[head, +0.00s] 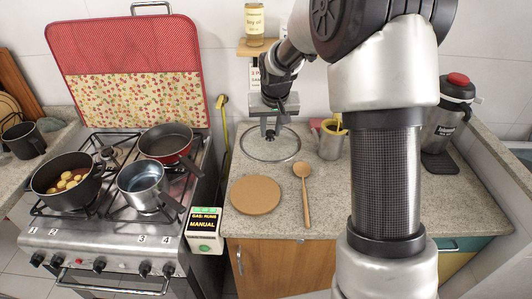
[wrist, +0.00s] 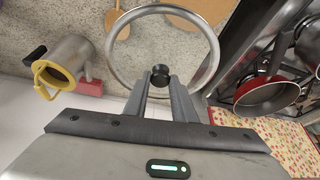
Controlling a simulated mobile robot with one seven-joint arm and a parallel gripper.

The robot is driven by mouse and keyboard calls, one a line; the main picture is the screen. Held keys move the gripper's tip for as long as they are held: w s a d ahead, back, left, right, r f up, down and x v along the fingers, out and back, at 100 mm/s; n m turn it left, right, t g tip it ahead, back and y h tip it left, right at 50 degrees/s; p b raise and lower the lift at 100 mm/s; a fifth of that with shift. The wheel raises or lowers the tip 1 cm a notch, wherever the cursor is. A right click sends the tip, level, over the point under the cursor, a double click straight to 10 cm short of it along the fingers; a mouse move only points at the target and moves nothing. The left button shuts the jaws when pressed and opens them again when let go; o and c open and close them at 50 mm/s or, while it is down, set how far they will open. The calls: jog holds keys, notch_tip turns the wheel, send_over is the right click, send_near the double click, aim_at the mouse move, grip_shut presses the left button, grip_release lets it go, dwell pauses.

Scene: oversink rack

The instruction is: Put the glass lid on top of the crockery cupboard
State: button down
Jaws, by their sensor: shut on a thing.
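The glass lid (head: 287,146) is a clear disc with a metal rim and a dark knob. In the head view it is at the back of the stone counter, under my gripper (head: 270,131). In the wrist view the lid's rim (wrist: 113,66) arcs beyond the fingers, and its dark knob (wrist: 160,75) sits between the fingertips of my gripper (wrist: 160,84). My gripper is shut on the knob. I cannot tell whether the lid touches the counter. I cannot make out the crockery cupboard in either view.
A round board (head: 255,195) and a wooden spoon (head: 305,194) lie in front of the lid. A metal jug (head: 331,142) with a yellow rim stands to its right. The stove (head: 93,239) with several pots is to the left. A wall shelf (head: 257,47) holds a bottle.

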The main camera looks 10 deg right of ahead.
jog(key=w+f+m+b, duration=0.1)
jog(key=w+f+b, duration=0.2)
jog(key=w, duration=1)
jog(key=shift+h, duration=0.3)
jog(key=f, duration=0.9)
jog(key=shift+s+d+f, duration=0.1)
jog(key=shift+d+f, duration=0.1)
jog(key=shift+f, duration=0.05)
jog(key=shift+f, duration=0.2)
jog(key=c, duration=1.5)
grip_release()
jog(key=shift+r, duration=0.1)
